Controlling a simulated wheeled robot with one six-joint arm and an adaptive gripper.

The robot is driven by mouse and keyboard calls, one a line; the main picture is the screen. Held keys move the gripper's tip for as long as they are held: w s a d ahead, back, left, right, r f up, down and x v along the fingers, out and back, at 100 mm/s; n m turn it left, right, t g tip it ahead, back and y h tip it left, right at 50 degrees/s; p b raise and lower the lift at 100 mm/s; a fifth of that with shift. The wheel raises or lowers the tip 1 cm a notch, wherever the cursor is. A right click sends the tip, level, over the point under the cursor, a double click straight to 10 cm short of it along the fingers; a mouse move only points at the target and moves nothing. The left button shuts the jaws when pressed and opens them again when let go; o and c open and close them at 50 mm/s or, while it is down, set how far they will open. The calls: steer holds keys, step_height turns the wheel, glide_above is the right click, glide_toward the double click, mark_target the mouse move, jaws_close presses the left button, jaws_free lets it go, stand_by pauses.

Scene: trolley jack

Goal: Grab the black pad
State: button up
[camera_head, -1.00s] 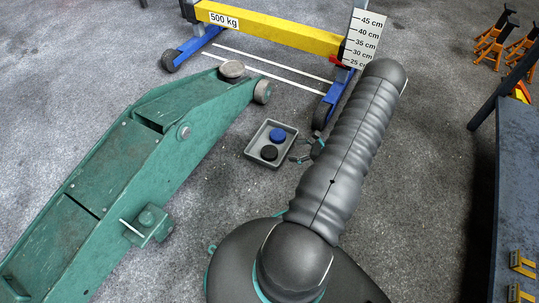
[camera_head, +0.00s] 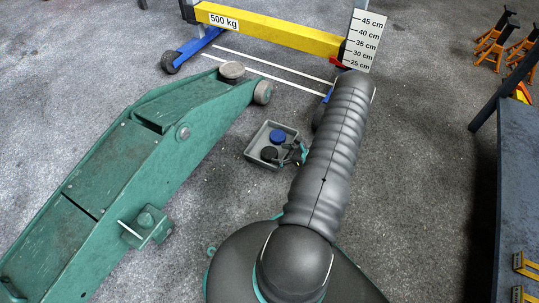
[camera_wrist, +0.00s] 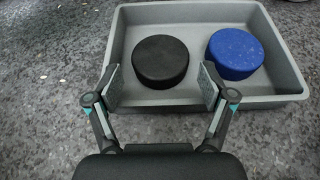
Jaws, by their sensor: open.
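The black pad (camera_head: 269,153) is a short round puck in the near part of a grey tray (camera_head: 254,151) on the floor. In the wrist view the black pad (camera_wrist: 160,61) lies flat, ahead of my gripper (camera_wrist: 159,87) and roughly centred between its fingers. My gripper is open and empty, with the right finger between the black pad and the blue pad. The left finger is at the tray's near left rim. In the head view my gripper (camera_head: 289,156) is at the tray's right side, partly hidden by my arm.
A blue pad (camera_wrist: 235,53) lies right beside the black pad in the same tray. A yellow 500 kg beam (camera_head: 270,31) on blue legs stands behind. A dark bench (camera_head: 518,190) is at right.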

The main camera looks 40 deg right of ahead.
mark_target(270, 153)
steer(key=x, duration=0.4)
steer(key=shift+w+a+f, duration=0.1)
steer(key=shift+w+f, duration=0.15)
steer(key=c, duration=0.9)
steer(key=shift+c, duration=0.2)
steer(key=shift+r, duration=0.15)
